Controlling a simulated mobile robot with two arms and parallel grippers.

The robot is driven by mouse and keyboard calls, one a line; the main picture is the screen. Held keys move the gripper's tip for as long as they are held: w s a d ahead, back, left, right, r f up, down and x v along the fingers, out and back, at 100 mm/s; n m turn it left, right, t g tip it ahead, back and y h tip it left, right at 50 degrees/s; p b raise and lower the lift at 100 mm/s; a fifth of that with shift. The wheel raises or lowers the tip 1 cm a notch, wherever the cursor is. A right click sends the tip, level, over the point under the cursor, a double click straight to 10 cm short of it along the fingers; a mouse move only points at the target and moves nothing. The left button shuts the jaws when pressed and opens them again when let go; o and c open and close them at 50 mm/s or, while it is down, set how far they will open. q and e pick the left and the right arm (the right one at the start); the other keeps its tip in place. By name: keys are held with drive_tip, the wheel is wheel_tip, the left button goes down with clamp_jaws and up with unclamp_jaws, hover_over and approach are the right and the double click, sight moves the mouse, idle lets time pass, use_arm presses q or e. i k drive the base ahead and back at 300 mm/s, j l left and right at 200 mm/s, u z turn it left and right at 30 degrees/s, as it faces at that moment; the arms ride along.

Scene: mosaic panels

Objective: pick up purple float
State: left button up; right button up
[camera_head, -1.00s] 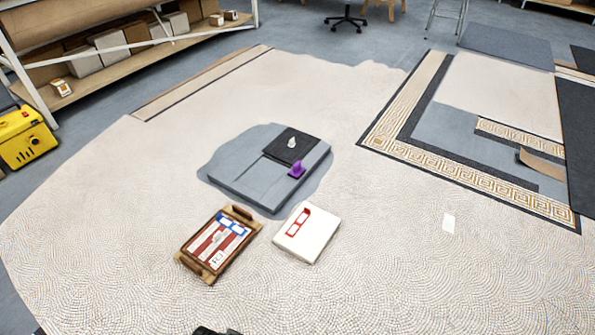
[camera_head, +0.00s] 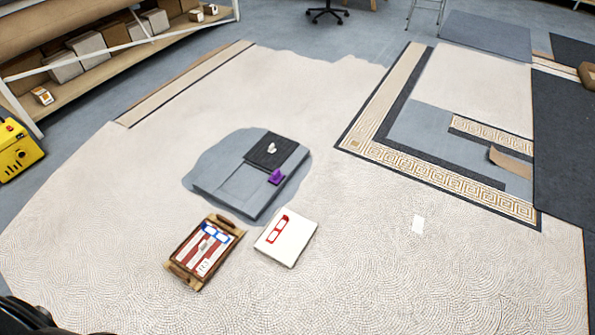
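The purple float (camera_head: 277,177) is a small purple block with a raised part. It sits on the right part of a low grey slab (camera_head: 225,190), close to a dark square mat (camera_head: 262,153) with a small white object (camera_head: 271,148) on it. Neither of my grippers can be made out. A dark part, likely mine, shows at the bottom left corner.
A wooden tray (camera_head: 231,223) with red, white and blue pieces and a white box (camera_head: 300,256) with a red label lie in front of the slab. A yellow case (camera_head: 15,152) and shelves (camera_head: 75,89) are at left. Pale mosaic floor around is open.

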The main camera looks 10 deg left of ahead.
sight(276, 177)
drive_tip(key=i+l+z, duration=0.55)
drive_tip(key=i, duration=0.3)
drive_tip(key=i+z, duration=0.25)
drive_tip(key=i, duration=0.2)
drive_tip(key=i+u, duration=0.35)
drive_tip(key=i, duration=0.2)
drive_tip(key=i+u, duration=0.3)
drive_tip(key=i, duration=0.3)
drive_tip(key=i+l+u, duration=0.35)
drive_tip(key=i, duration=0.15)
